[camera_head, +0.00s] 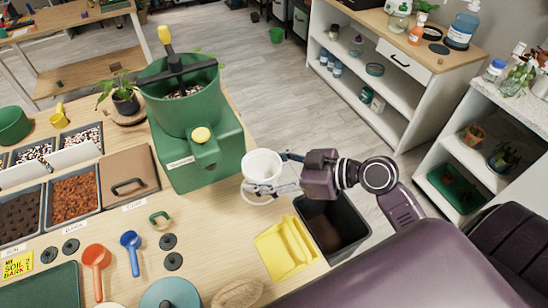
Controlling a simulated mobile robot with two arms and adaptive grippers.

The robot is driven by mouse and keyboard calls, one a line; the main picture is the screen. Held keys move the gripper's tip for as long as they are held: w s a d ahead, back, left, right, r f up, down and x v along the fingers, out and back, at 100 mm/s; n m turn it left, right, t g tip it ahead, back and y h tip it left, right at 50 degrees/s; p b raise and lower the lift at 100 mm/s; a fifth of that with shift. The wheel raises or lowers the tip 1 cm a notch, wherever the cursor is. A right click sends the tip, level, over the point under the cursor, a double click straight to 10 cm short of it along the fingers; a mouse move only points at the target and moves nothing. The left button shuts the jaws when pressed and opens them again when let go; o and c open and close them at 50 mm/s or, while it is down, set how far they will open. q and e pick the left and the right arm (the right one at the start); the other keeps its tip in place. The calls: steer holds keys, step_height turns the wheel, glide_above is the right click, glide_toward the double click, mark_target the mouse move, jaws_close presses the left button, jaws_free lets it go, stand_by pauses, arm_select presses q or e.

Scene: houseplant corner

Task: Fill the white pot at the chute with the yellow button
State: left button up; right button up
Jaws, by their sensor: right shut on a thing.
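A green soil dispenser (187,115) stands on the wooden table, with dark and pale bits visible in its open hopper. A yellow button (201,135) sits on its front, above a short green spout or chute (206,154). The white pot (263,164) is upright, to the right of the spout and apart from it; its visible inside looks white, and its bottom is hard to see. My right gripper (280,174) comes in from the right and is shut on the white pot. My left gripper is not in view.
A black bin (334,226) and a yellow tray (286,248) are below the right arm. Bark and soil bins (74,195), an orange scoop (97,262) and a blue scoop (131,246) lie left. A potted plant (125,100) stands behind.

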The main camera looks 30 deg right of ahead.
steer(key=s+a+f+m, duration=0.1)
steer(key=s+a+f, duration=0.1)
steer(key=a+f, duration=0.1)
steer(key=s+a+f+m+t+h, duration=0.1)
steer(key=s+a+f, duration=0.1)
steer(key=a+f, duration=0.1)
steer(key=s+a+f+t+h, duration=0.1)
steer(key=s+a+f, duration=0.1)
steer(key=a+f, duration=0.2)
steer(key=shift+s+f+m, duration=0.2)
steer(key=shift+f+m, duration=0.05)
steer(key=shift+m, duration=0.15)
steer(key=shift+w, duration=7.35)
